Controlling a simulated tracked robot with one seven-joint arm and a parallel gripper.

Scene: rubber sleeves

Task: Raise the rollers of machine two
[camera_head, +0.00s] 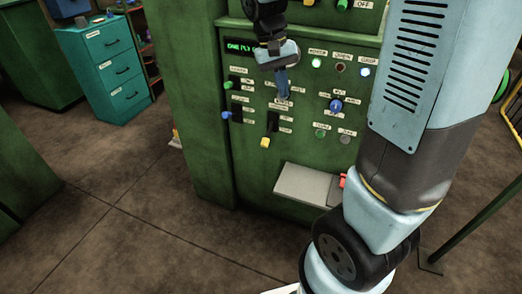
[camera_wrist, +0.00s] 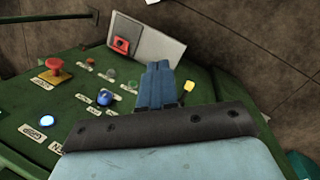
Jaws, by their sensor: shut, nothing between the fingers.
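A green machine (camera_head: 222,180) carries a control panel with a small green-lit display (camera_head: 238,46); I cannot read a machine number. On the panel are a green-tipped lever (camera_head: 228,85), a blue-tipped lever (camera_head: 226,115), a yellow-tipped lever (camera_head: 265,142) and a blue knob (camera_head: 336,105). My gripper (camera_head: 284,93) is shut and empty, fingers pointing down in front of the panel between the levers and the knob. In the wrist view the shut fingers (camera_wrist: 157,70) lie between the blue knob (camera_wrist: 104,97) and the yellow-tipped lever (camera_wrist: 187,87). Contact cannot be told.
A grey plate (camera_head: 303,183) juts from the panel's lower part; a red part shows beside it. A red mushroom button (camera_wrist: 57,70) and a lit lamp (camera_wrist: 50,118) show in the wrist view. A teal drawer cabinet (camera_head: 105,65) stands left; the floor there is clear.

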